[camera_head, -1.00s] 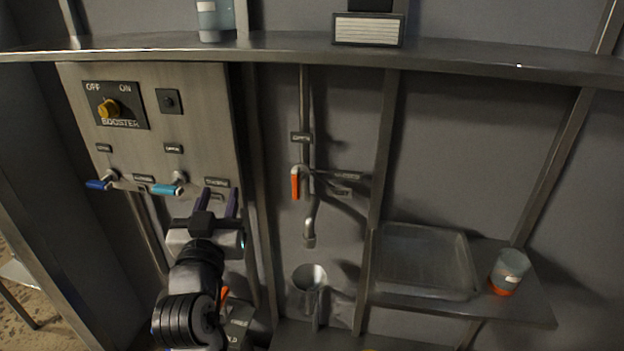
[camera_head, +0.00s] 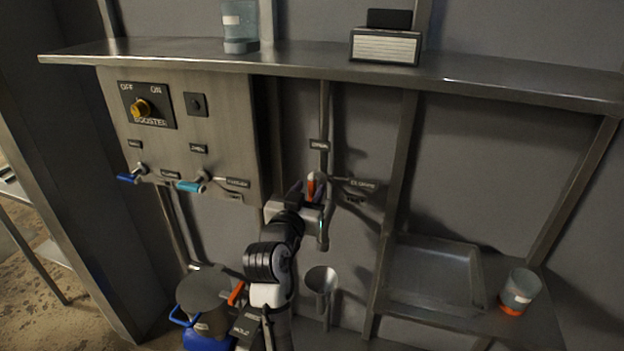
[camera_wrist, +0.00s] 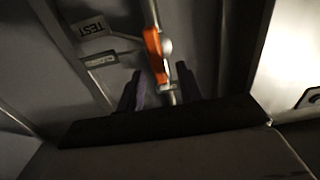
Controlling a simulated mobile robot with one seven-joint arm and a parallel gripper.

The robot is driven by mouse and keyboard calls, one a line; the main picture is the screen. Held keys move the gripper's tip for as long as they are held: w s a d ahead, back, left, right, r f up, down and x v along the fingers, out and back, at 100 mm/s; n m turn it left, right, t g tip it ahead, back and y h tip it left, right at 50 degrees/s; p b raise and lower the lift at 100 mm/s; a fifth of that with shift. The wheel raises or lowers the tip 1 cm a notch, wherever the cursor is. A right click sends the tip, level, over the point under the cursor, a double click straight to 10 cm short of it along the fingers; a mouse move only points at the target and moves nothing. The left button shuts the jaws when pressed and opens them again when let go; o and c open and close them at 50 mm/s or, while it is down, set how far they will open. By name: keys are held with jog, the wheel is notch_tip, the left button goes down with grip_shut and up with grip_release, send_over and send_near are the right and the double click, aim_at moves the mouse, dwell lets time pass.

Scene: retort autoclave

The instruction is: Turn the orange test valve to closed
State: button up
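The orange test valve (camera_head: 312,187) is a small lever on a thin vertical pipe, to the right of the steel panel. In the wrist view the orange handle (camera_wrist: 155,52) lies ahead, between and beyond the two dark fingers (camera_wrist: 158,90). The fingers are apart, and I see no contact with the handle.
A funnel (camera_head: 321,281) sits below the pipe. A tray (camera_head: 432,275) and a cup (camera_head: 519,292) stand at the right. A shelf (camera_head: 330,62) runs above.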

aim_at(311, 188)
jog(key=shift+x, duration=1.55)
jog(key=shift+c, duration=0.2)
grip_shut()
